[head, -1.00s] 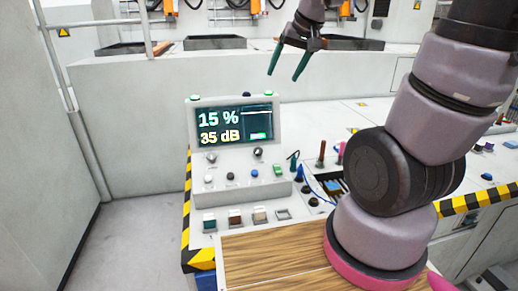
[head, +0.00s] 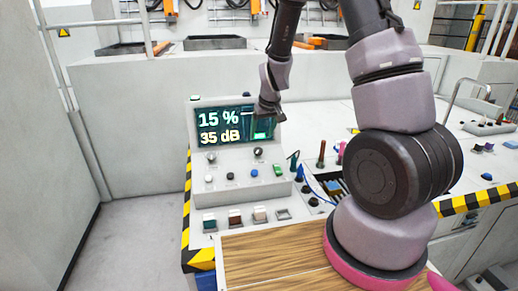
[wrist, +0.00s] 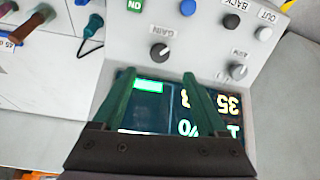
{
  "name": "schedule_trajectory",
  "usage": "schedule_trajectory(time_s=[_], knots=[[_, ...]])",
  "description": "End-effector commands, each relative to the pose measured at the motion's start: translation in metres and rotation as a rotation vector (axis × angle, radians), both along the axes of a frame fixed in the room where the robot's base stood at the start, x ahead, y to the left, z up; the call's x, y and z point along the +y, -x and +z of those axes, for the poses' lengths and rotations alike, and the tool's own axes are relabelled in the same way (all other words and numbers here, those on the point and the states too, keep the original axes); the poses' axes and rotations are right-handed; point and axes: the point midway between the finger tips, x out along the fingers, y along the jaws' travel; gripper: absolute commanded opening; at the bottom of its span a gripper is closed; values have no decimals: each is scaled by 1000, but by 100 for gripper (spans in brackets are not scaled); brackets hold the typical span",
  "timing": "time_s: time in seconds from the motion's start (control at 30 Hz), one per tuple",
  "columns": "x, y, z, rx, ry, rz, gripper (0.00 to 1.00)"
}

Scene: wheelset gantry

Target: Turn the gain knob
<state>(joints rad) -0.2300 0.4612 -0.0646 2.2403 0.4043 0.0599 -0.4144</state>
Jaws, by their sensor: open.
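The gain knob (wrist: 160,52) is a dark round knob with a pale pointer, on the pale console below its screen. Its label reads upside down in the wrist view. In the head view it is the right-hand knob (head: 258,153). My gripper (wrist: 159,78) is open and empty, with its two green fingers on either side in the wrist view and the knob just beyond their tips. In the head view my gripper (head: 264,122) hangs in front of the screen's right part, above the knob, and its fingers are hard to make out.
The screen (head: 220,128) shows 15 % and 35 dB. A second knob (head: 211,158) sits to the left. Several small buttons, including a green one (head: 278,170), lie below. Upright levers (head: 321,155) stand to the right. The walkway floor at left is clear.

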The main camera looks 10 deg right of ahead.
Motion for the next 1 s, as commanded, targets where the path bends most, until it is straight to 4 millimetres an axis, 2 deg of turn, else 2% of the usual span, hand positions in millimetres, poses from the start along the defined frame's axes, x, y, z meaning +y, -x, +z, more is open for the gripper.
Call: schedule_trajectory(time_s=[0.3, 0.43, 0.6, 0.9, 0.97, 1.0], knots=[[3, -21, -57, 5, -2, -4, 76], [4, -29, -74, 3, -2, -3, 76], [5, -35, -85, 1, -2, -3, 76], [5, -35, -87, 1, -2, -2, 76], [5, -35, -87, 1, -2, -2, 56], [5, -35, -87, 1, -2, -2, 41]])
